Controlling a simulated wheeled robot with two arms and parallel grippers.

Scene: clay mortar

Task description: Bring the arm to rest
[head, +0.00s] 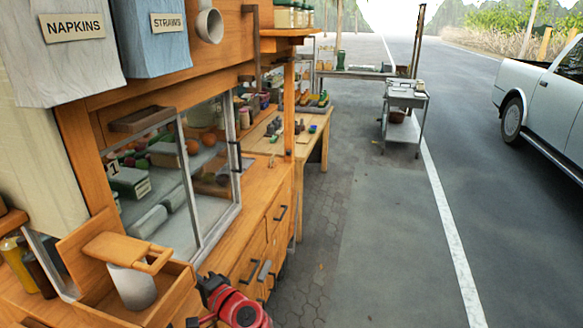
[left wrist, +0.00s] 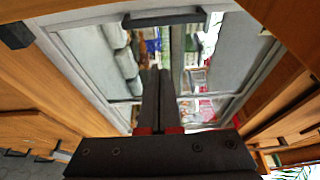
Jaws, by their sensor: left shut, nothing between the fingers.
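My left gripper (left wrist: 157,75) is shut and empty in the left wrist view. Its two dark fingers lie together, pointing toward the glass front of the wooden stall's display case. Whether the fingertips touch the glass I cannot tell. In the head view, a red and black part of my arm (head: 235,303) shows at the bottom, beside the stall's counter; the fingers cannot be made out there. My right gripper is not in view.
The glass display case (head: 190,180) holds several goods. A wooden box (head: 165,313) with a pale cylinder stands at the counter's front left. A wooden table (head: 312,147), a metal cart (head: 403,118) and a white pickup (head: 540,100) stand farther off. The pavement right of the stall is clear.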

